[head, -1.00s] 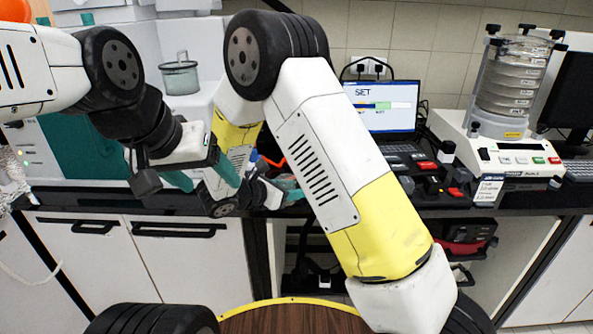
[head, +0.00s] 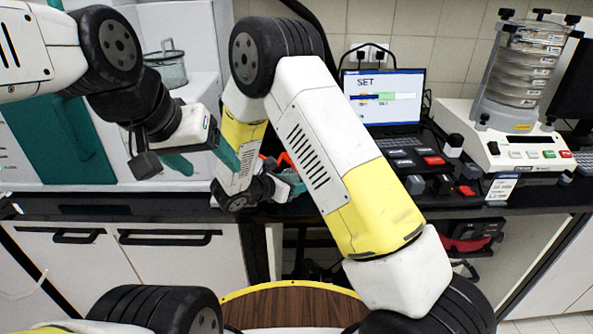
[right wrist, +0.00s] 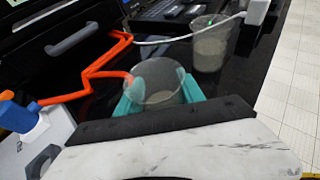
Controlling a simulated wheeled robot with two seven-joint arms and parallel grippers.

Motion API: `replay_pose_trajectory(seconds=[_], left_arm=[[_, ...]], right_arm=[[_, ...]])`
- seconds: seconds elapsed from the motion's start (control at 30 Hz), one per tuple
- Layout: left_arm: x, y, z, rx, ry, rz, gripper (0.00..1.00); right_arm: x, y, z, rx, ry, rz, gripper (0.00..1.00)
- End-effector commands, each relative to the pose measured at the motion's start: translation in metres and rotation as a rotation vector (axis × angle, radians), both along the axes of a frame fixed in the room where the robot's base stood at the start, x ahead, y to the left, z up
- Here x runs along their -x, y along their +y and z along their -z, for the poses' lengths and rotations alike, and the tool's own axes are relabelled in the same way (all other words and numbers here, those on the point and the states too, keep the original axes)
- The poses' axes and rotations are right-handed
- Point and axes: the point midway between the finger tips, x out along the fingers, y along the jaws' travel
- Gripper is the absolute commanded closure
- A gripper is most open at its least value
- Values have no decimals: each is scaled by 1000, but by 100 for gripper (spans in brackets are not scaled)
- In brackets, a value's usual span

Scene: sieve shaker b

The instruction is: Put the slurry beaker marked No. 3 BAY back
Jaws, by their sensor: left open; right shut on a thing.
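My right gripper (right wrist: 161,96) is shut on a clear glass beaker (right wrist: 158,75), with a teal finger on each side of it in the right wrist view. No marking can be read on this beaker. A second beaker (right wrist: 209,48) with grey slurry stands on the dark bench beyond it. In the head view my right gripper (head: 289,186) is mostly hidden behind my own arm, and its beaker cannot be made out. My left gripper (head: 203,160) is open and empty, in front of the white and teal machine at the left.
An orange tube or cable (right wrist: 92,70) runs beside the held beaker. A laptop (head: 384,103) reading "SET" stands on the bench, with a sieve shaker (head: 522,75) to its right. A lidded glass pot (head: 165,68) sits at upper left. Cabinets (head: 180,265) lie below the bench edge.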

Motion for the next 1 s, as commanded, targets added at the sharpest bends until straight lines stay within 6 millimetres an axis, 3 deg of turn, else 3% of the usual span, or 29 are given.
replay_pose_trajectory(seconds=[0.33, 0.37, 0.47, 0.77, 1.0], left_arm=[[0, 0, 0, 0, -1, 0, 29], [0, 0, 0, 0, -1, 0, 29], [0, 0, 0, 0, 0, 0, 29], [0, 0, 0, 0, 0, 0, 29], [0, 0, 0, 0, 0, 0, 29]], right_arm=[[0, 1, 3, 0, 0, -1, 100], [0, 1, 3, -1, -1, -1, 50], [0, 1, 3, -1, -1, -1, 33], [0, 1, 2, -2, -2, 0, 33], [4, 6, -10, -4, -3, 4, 33]])
